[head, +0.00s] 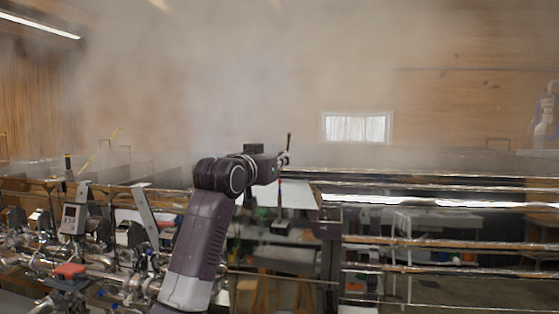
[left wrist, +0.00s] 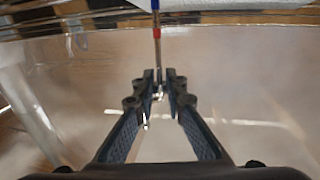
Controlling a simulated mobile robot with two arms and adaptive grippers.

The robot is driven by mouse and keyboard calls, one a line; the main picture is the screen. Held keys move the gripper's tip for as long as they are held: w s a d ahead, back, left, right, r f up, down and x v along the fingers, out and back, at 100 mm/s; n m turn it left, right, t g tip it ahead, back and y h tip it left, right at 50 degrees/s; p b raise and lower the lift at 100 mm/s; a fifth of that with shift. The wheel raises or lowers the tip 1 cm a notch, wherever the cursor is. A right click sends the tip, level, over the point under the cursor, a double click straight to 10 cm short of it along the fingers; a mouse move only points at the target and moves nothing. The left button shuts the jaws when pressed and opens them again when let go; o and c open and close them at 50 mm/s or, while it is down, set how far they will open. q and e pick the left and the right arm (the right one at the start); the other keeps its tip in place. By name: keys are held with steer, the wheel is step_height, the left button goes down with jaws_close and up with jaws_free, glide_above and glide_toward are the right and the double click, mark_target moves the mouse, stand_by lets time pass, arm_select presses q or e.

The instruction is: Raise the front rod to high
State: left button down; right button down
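The front rod (left wrist: 156,35) is thin, with blue and red bands, and shows in the left wrist view running from the top edge down between my left gripper's fingertips (left wrist: 161,78). A narrow gap shows between the fingertips, wider than the rod, so the gripper looks slightly open around it. In the head view my left gripper (head: 283,159) is small and at the end of my raised arm, beside an upright dark rod (head: 289,141). A thin length with a reddish band continues below the gripper. The exact contact is hidden. My right gripper is in neither view.
Metal pipes and valves (head: 100,262) crowd the lower left, with a grey control box (head: 73,218) among them. Long metal rails (head: 450,245) run across the right. Steam hangs over the pans before a wooden wall with a bright window (head: 357,127).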

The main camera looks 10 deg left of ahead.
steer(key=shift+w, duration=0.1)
arm_select(q)
steer(key=shift+r, duration=1.6)
steer(key=c, duration=2.2)
jaws_free()
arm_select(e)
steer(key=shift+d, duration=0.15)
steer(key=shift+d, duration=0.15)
arm_select(q)
steer(key=s+a, duration=0.2)
steer(key=s, duration=0.9)
steer(key=shift+s+a, duration=0.2)
steer(key=shift+s, duration=0.15)
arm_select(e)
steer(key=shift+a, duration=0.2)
arm_select(q)
steer(key=shift+f, duration=0.15)
